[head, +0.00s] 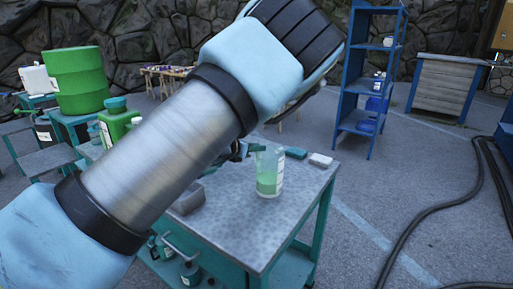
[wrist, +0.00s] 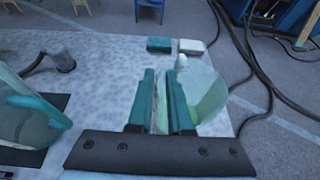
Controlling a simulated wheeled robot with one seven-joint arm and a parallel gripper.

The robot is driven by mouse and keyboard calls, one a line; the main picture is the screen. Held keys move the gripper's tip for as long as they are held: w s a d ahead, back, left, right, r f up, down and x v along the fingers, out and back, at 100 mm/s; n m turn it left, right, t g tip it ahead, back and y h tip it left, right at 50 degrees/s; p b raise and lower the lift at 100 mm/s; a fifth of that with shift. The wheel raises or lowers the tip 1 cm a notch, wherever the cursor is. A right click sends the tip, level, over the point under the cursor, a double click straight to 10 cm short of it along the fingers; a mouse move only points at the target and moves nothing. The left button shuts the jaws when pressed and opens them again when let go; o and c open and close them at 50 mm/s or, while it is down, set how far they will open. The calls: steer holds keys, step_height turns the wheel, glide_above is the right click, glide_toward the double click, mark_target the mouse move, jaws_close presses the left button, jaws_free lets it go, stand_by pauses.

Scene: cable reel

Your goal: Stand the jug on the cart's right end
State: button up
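The jug (head: 268,172) is clear, with green liquid in its lower part. It is upright at the right part of the cart's grey speckled top (head: 235,225); I cannot tell for sure whether its base touches. In the wrist view the jug (wrist: 205,92) shows behind and right of my fingers. My gripper (head: 244,150) is at the jug's upper left side, partly hidden by my arm. In the wrist view its teal fingers (wrist: 163,88) are close together, with a narrow pale green part of the jug between them.
A teal block (head: 296,153) and a white block (head: 321,160) lie behind the jug near the cart's far edge. A grey block (head: 188,200) lies at the left. A translucent teal-rimmed container (wrist: 28,118) shows left in the wrist view. Dark hoses (head: 480,190) cross the floor at right.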

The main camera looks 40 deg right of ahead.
steer(key=shift+o, duration=1.4)
steer(key=b+v, duration=0.3)
steer(key=v, duration=0.9)
steer(key=shift+a+r, duration=0.1)
steer(key=w+a+f+n+t+y, duration=0.25)
steer(key=w+a+n, duration=0.25)
steer(key=a+n, duration=0.3)
steer(key=w+a+f+n+t+y, duration=0.1)
steer(key=w+a+n+y, duration=0.2)
steer(key=w+a+n, duration=0.35)
steer(key=w+a+f+n+t+y, duration=0.2)
steer(key=w+a+n+y, duration=0.1)
steer(key=a+n, duration=0.7)
steer(key=s+a+f+n+g+y, duration=0.1)
steer(key=s+a+n+g+y, duration=0.15)
steer(key=a+n, duration=0.9)
steer(key=s+a+n+g+y, duration=0.1)
steer(key=s+a+n+g, duration=0.1)
steer(key=s+a+n, duration=0.2)
steer(key=s+a+r+n+g+y, duration=0.1)
steer(key=s+a+n, duration=0.3)
steer(key=s+n, duration=0.4)
steer(key=shift+s+r+n+g, duration=0.2)
steer(key=shift+s+n+g, duration=0.3)
steer(key=shift+n, duration=0.6)
